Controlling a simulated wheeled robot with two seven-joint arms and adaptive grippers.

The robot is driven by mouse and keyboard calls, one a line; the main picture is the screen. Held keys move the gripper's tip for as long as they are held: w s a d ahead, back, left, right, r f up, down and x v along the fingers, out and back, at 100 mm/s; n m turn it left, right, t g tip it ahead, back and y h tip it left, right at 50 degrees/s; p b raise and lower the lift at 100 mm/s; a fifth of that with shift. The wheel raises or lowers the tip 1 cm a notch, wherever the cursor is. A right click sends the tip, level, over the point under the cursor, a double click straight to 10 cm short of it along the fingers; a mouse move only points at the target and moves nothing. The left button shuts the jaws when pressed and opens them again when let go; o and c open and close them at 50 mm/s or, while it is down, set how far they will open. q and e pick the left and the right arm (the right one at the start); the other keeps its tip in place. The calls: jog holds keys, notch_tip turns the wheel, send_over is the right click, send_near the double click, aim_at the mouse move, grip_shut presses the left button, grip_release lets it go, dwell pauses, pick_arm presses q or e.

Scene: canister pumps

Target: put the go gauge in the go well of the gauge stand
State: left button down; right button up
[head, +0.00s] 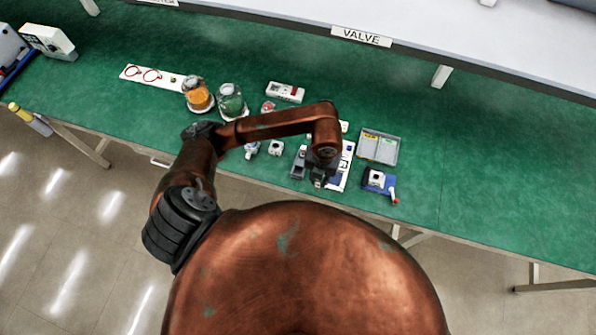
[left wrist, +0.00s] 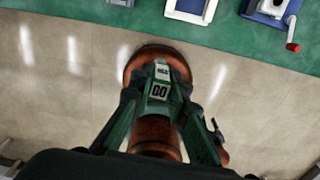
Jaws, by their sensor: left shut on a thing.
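My left gripper (head: 318,181) hangs over the front edge of the green bench, pointing down. In the left wrist view the left gripper (left wrist: 161,88) is shut on a small block with dark printed marks, which I take as the go gauge (left wrist: 159,91). The gauge is held clear of any surface, with my copper body below it. A grey holder (head: 298,163) stands just left of the gripper and may be the gauge stand; its wells are too small to make out. My right gripper is not in view.
A white-edged panel (head: 345,170) lies partly behind my gripper. To its right are a grey tray (head: 380,147) and a blue fixture (head: 378,182) with a red-knobbed handle. Orange (head: 197,96) and green (head: 230,101) jars stand left. The bench's right side is clear.

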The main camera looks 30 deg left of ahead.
pick_arm(q)
jog(key=shift+a+n, duration=0.1)
jog(key=shift+n, duration=0.2)
jog(key=w+a+f+p, duration=0.1)
jog(key=w+a+f, duration=0.1)
jog(key=a+f, duration=0.2)
jog(key=w+a+f+p, duration=0.1)
jog(key=w+a+f, duration=0.1)
jog(key=a+f, duration=0.2)
jog(key=w+a+f+p, duration=0.2)
jog(key=a+f, duration=0.1)
jog(key=f, duration=0.1)
jog(key=shift+w+a+f, duration=0.4)
jog(key=shift+f, duration=0.15)
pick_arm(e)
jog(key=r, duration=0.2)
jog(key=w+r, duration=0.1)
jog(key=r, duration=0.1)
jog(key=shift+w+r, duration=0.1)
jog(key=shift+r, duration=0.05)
pick_arm(q)
jog(key=shift+f, duration=0.1)
jog(key=c, duration=2.3)
grip_release()
jog(key=shift+f, duration=0.1)
jog(key=o, duration=0.5)
jog(key=shift+c, duration=0.2)
